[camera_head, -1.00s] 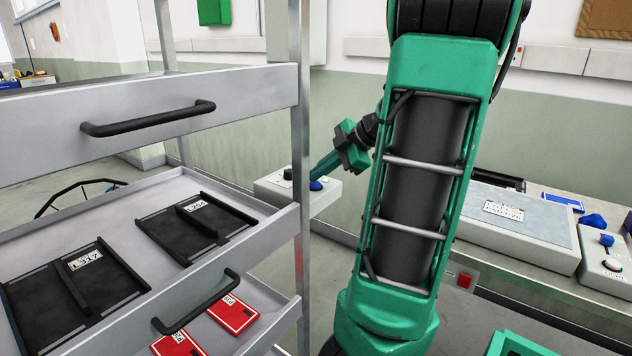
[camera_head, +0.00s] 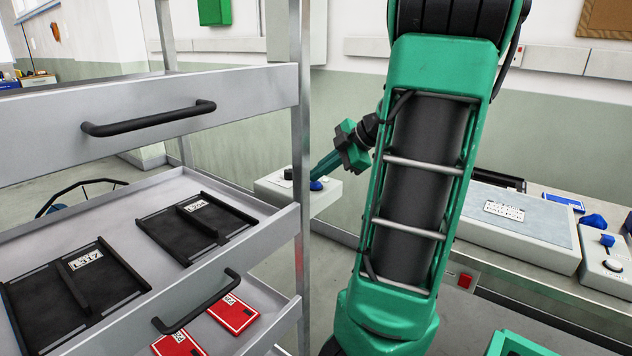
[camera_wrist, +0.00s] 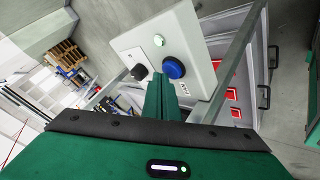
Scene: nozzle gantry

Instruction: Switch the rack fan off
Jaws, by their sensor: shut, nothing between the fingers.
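A pale control box (camera_head: 328,198) stands behind the grey rack's post in the head view. In the head view my gripper (camera_head: 319,173) is just above the blue button (camera_head: 316,185). I cannot tell whether it touches.
The grey drawer rack (camera_head: 180,105) with black trays and red cards fills the left. At right, a bench (camera_head: 545,285) holds another box (camera_head: 606,262) with a blue button and a large pale case (camera_head: 510,225). A red switch (camera_head: 465,281) sits on the bench front.

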